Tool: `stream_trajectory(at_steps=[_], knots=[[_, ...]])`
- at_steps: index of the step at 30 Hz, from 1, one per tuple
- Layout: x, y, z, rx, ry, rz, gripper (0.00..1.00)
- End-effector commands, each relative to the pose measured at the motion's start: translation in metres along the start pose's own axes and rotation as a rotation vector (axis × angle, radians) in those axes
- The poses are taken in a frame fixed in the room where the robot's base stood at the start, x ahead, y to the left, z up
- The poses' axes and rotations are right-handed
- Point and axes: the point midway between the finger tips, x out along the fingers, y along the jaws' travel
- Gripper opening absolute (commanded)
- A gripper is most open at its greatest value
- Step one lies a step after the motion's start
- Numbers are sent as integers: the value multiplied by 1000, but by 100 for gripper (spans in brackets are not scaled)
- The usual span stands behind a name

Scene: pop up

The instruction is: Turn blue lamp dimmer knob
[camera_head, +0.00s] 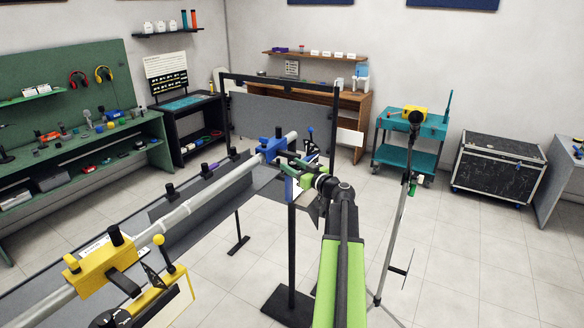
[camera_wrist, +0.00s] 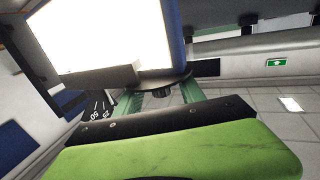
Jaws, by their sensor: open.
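The blue lamp (camera_head: 271,148) is clamped on the grey rail near its far end. My gripper (camera_head: 301,180) is at its near right side. In the wrist view a bright white lit panel with a blue edge (camera_wrist: 105,35) fills the upper left. A black dial plate with white scale numbers (camera_wrist: 97,106) is below it. A small dark round knob (camera_wrist: 161,92) shows between the green fingers of my gripper (camera_wrist: 160,98). The gripper is open. Whether a finger touches the knob cannot be told, and the knob is too small to read in the head view.
A yellow lamp unit (camera_head: 108,256) with a yellow ball lever sits nearer on the same rail. Black posts and a dark screen frame (camera_head: 283,110) stand behind the blue lamp. A thin tripod (camera_head: 396,225) stands to the right.

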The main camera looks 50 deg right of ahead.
Motion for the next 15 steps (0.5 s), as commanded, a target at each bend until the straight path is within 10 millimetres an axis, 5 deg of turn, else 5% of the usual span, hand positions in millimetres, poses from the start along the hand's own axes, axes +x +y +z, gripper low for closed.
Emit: stream_trajectory(at_steps=[7, 15], knots=[[1, 0, 0, 0, 0, 0, 46], [0, 0, 0, 0, 0, 0, 11]])
